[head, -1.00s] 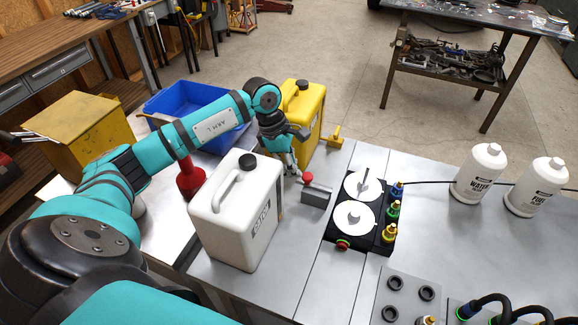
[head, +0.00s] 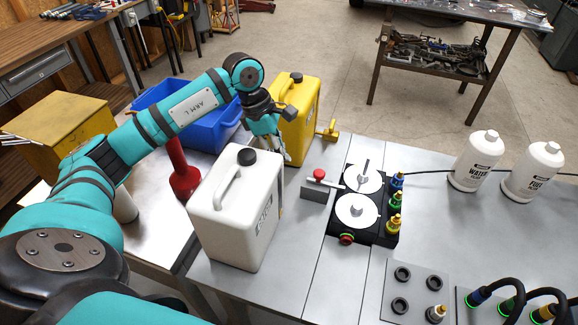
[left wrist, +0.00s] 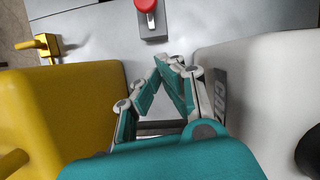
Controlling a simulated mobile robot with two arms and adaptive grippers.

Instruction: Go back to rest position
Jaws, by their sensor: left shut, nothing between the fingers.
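My left gripper (head: 283,155) is shut and empty. It points down between the white jug (head: 237,220) and the yellow jug (head: 299,108), above the grey table (head: 285,285). In the left wrist view the fingertips (left wrist: 172,62) meet, with the yellow jug (left wrist: 90,110) to the left and the white jug (left wrist: 265,85) to the right. A grey block with a red knob (head: 319,175) is beyond the fingertips and apart from them; it also shows in the left wrist view (left wrist: 146,6). My right gripper is not in view.
A black panel with two white discs (head: 362,208) lies right of the red-knobbed block. White bottles (head: 475,160) (head: 533,172) stand further right. A blue bin (head: 190,128), a red funnel-like object (head: 180,172) and a yellow box (head: 65,128) stand left.

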